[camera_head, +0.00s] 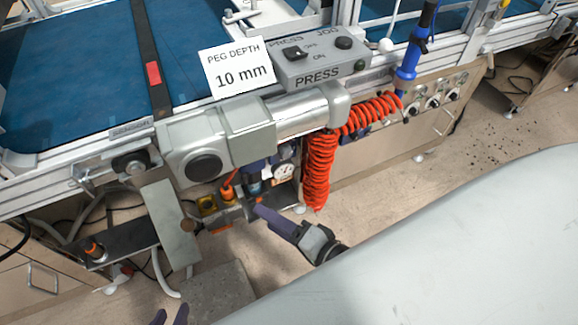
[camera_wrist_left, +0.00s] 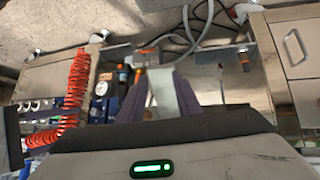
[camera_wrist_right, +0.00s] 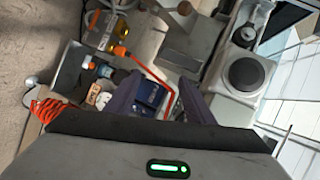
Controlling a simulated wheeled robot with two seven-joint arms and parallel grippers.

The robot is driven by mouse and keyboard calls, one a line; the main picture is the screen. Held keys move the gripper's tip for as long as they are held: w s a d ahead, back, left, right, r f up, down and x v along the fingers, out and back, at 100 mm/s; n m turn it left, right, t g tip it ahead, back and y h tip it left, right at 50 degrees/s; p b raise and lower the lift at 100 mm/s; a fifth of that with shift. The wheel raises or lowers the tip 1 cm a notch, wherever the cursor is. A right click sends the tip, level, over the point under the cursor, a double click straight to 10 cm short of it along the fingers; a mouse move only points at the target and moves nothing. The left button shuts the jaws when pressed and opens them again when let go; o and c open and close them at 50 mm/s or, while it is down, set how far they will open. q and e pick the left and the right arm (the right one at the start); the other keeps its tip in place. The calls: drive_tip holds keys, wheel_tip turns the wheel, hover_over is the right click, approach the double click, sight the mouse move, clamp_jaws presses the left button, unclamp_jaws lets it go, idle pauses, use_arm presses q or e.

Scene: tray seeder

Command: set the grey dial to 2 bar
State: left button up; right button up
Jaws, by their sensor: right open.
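A regulator with a dark grey-blue knob (camera_head: 254,187) hangs below the grey press arm in the head view. This knob looks like the grey dial, but I cannot be sure. A round white gauge (camera_head: 284,172) sits beside it; its reading is too small to tell. My right gripper (camera_head: 260,210) is just below and in front of the knob, apparently not gripping it. In the right wrist view its fingers (camera_wrist_right: 157,88) are apart, and the gauge (camera_wrist_right: 112,101) is left of them. My left gripper (camera_head: 170,318) is low at the bottom edge, open and empty in the left wrist view (camera_wrist_left: 168,78).
A grey press box (camera_head: 322,65) and a "PEG DEPTH 10 mm" sign (camera_head: 237,67) stand above. A coiled orange hose (camera_head: 319,170) hangs right of the regulator. A grey plate (camera_head: 170,220) and a dark shelf (camera_head: 125,240) are to the left.

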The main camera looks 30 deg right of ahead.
drive_tip(key=w+d+f+m+t+h+b, duration=0.25)
drive_tip(key=w+d+m+t+b, duration=0.3)
drive_tip(key=m, duration=0.85)
drive_tip(key=m+g+h+b, duration=0.1)
drive_tip(key=m+h+b, duration=0.45)
drive_tip(key=m, duration=0.85)
approach(287, 154)
use_arm(q)
drive_tip(key=w+d+f+h+b, duration=0.1)
drive_tip(key=d+f, duration=0.2)
drive_tip(key=f, duration=0.5)
drive_tip(key=shift+w+f+g, duration=0.15)
drive_tip(key=shift+f+g, duration=0.05)
drive_tip(key=shift+g, duration=0.2)
use_arm(e)
drive_tip(key=shift+y, duration=0.3)
drive_tip(key=w, duration=0.3)
drive_tip(key=w+d, duration=0.1)
drive_tip(key=w, duration=0.4)
drive_tip(key=shift+w+d+f, duration=0.1)
drive_tip(key=shift+w+d, duration=0.15)
drive_tip(key=shift+w, duration=0.15)
drive_tip(key=shift+c, duration=0.3)
drive_tip(key=c, duration=1)
